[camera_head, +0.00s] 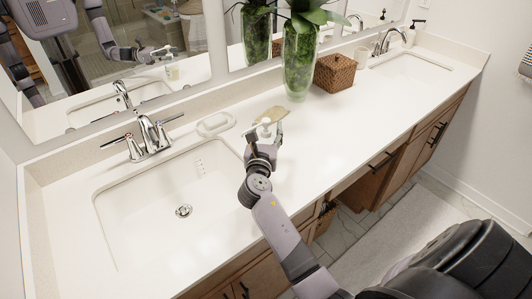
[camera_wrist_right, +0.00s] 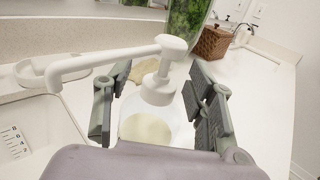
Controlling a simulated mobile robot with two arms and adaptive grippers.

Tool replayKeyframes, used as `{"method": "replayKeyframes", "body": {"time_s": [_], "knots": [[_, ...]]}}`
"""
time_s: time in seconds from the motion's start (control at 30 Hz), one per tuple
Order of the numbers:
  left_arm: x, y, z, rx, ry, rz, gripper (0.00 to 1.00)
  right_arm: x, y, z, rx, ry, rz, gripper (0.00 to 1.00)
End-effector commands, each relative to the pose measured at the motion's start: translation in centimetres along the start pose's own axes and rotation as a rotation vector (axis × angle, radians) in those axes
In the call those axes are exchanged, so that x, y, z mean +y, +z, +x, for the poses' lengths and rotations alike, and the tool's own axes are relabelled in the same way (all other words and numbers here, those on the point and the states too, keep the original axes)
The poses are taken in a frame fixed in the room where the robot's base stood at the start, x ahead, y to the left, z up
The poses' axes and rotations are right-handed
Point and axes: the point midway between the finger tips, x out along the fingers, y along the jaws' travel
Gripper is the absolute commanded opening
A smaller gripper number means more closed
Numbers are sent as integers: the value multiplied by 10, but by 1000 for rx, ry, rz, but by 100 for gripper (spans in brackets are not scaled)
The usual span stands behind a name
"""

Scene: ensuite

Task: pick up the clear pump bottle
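The clear pump bottle (camera_wrist_right: 150,125) stands on the counter in the right wrist view. It has a white pump head with a long spout pointing left and pale cream liquid inside. In the head view its white pump top (camera_head: 265,122) shows just above my right gripper (camera_head: 263,138), which hides most of the bottle. My right gripper is open in the wrist view, with one finger on each side of the bottle (camera_wrist_right: 160,112). A narrow gap shows at the left finger; contact at the right finger is unclear. My left gripper is not in view.
A white soap dish (camera_head: 215,124) and a tan flat item (camera_head: 272,115) lie close by. The sink (camera_head: 165,205) and chrome faucet (camera_head: 150,132) are left. A glass plant vase (camera_head: 299,62) and wicker box (camera_head: 335,72) stand behind. The counter to the right is clear.

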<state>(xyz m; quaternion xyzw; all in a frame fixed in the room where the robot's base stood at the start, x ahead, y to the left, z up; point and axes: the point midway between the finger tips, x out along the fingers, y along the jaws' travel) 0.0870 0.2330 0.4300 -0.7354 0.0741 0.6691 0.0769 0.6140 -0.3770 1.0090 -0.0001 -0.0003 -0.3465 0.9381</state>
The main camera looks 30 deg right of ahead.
Motion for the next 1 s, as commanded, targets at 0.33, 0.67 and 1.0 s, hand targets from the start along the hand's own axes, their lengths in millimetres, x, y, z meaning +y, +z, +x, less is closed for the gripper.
{"method": "replayKeyframes", "body": {"time_s": [0.33,0.67,1.0], "knots": [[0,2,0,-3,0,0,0,0,0,0,0,0,0,25],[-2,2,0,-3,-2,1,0,0,-1,-1,1,1,1,3],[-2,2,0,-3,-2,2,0,1,-2,-1,3,2,3,0]]}}
